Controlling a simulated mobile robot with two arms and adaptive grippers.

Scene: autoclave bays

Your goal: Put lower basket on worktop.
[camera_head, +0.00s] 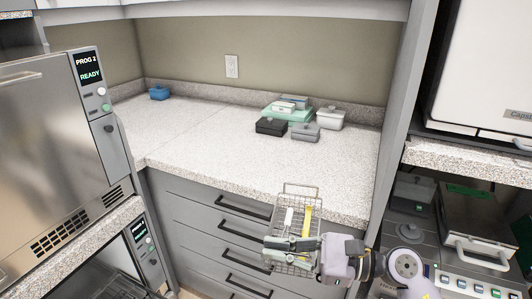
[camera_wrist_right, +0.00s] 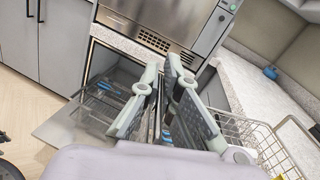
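The lower basket (camera_head: 310,212) is a wire basket with a raised end handle, holding a yellow and a white item. It hangs in the air in front of the drawers, its far end overlapping the worktop's front edge in the head view. My right gripper (camera_head: 291,243) is across its near end, its fingers close together on the wire. In the right wrist view the fingers (camera_wrist_right: 163,72) hide part of the hold, and the basket's wire side (camera_wrist_right: 250,136) shows at the right. The worktop (camera_head: 215,142) is speckled and pale. My left gripper is out of view.
The worktop's front and middle are clear. Autoclaves flank it; the lower left chamber (camera_wrist_right: 112,72) is open.

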